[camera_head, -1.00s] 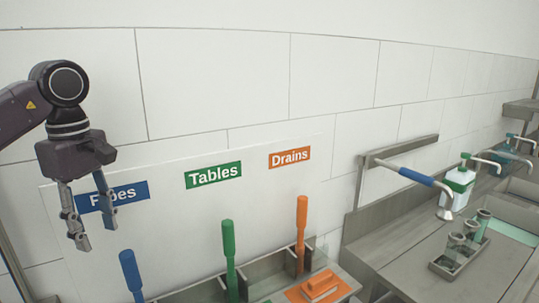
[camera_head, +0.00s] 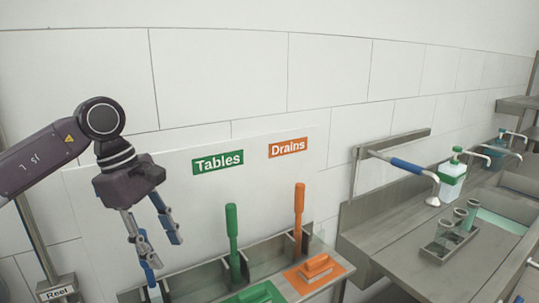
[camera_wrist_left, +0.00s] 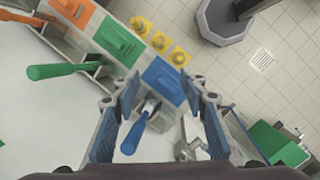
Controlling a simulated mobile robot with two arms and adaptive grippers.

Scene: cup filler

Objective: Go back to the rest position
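My left gripper (camera_head: 165,250) hangs fingers-down at the left of the head view, in front of the labelled wall panel. Its two fingers are apart with nothing held between them. In the left wrist view the open fingers (camera_wrist_left: 162,92) frame a blue-handled tool (camera_wrist_left: 138,132) that stands farther away in the rack. In the head view only a bit of that blue handle (camera_head: 150,277) shows just below the fingers, partly hidden by them. My right gripper is in neither view.
A green handle (camera_head: 232,235) and an orange handle (camera_head: 298,212) stand upright in the rack. Green "Tables" (camera_head: 218,161) and orange "Drains" (camera_head: 288,147) signs are on the panel. At right are a blue-handled tap (camera_head: 406,166), a soap bottle (camera_head: 452,180) and cups (camera_head: 461,215).

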